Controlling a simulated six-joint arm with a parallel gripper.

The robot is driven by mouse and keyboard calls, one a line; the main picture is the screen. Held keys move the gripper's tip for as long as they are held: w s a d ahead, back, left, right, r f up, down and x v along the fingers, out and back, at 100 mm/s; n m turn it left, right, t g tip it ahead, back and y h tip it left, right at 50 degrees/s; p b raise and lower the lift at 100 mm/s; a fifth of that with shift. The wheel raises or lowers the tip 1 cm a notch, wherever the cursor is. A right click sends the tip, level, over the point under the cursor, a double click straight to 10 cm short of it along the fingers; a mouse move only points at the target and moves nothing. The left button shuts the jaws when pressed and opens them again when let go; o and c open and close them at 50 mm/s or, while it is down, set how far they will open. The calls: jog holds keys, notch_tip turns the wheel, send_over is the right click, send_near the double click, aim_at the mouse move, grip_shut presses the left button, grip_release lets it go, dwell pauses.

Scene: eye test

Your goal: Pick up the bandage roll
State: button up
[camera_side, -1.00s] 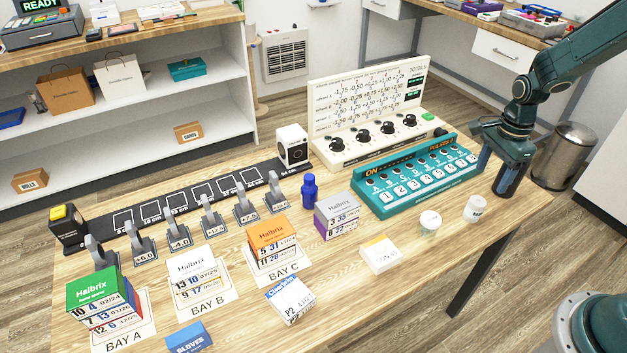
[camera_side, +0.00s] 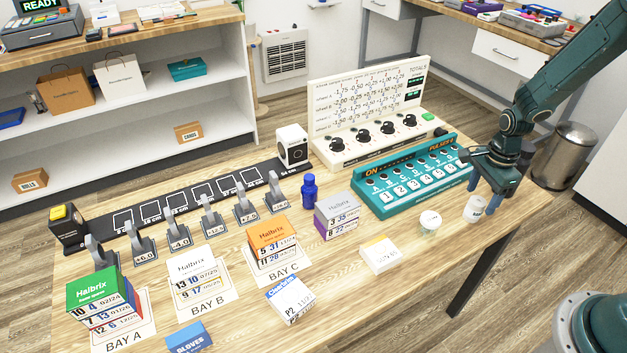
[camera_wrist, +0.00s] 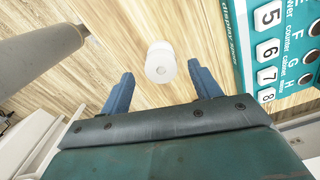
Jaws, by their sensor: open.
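The bandage roll (camera_side: 475,209) is a small white upright cylinder with dark lettering, standing near the table's right edge. In the wrist view the white roll (camera_wrist: 160,64) is seen from above, ahead of the fingertips and roughly centred between them. My gripper (camera_side: 484,197) points down just above and behind the roll, with one finger towards each side. In the wrist view my gripper (camera_wrist: 162,83) is open, its two blue fingers wide apart with nothing between them. I cannot tell whether a finger touches the roll.
A teal switch panel (camera_side: 418,177) stands close behind the roll. A white-lidded jar (camera_side: 430,221) is to its left, and a white and yellow box (camera_side: 380,254) lies further left. A grey box (camera_side: 338,215) and blue bottle (camera_side: 309,190) stand beyond. The table front near the roll is clear.

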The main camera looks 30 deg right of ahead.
aim_at(478, 200)
jog(key=shift+w+f, duration=0.1)
jog(key=shift+f, duration=2.3)
jog(key=c, duration=1.1)
jog(key=shift+o, duration=0.2)
jog(key=shift+r, duration=0.15)
notch_tip(478, 200, up, 20)
